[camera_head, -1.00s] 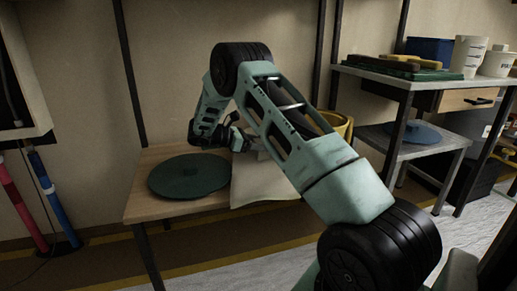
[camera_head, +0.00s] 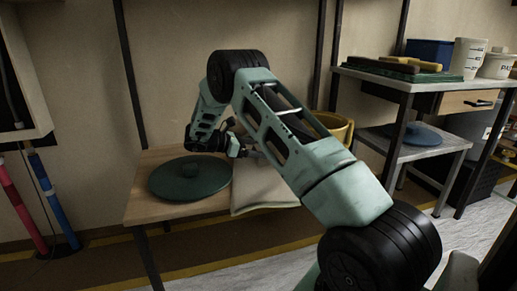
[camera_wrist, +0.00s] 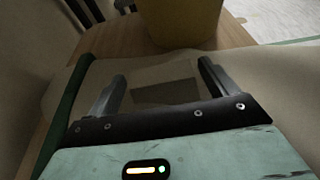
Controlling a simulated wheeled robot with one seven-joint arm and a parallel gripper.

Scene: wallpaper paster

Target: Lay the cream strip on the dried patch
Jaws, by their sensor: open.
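A cream sheet (camera_head: 262,190) lies over the front edge of the wooden table, right of a dark green disc. In the wrist view the pale cream surface (camera_wrist: 255,75) spreads below my gripper. I cannot tell whether a separate cream strip lies there. My gripper (camera_wrist: 163,78) is open, its fingers apart on either side of the patch with nothing visibly held. In the head view my gripper (camera_head: 247,146) is low over the table behind the sheet, partly hidden by my arm.
The dark green disc (camera_head: 190,178) with a knob takes up the table's left part. A yellow bucket (camera_head: 338,127) stands close behind; it also shows in the wrist view (camera_wrist: 180,18). A shelf (camera_head: 400,78) with pots and tools is at right. Red and blue rolls stand at left.

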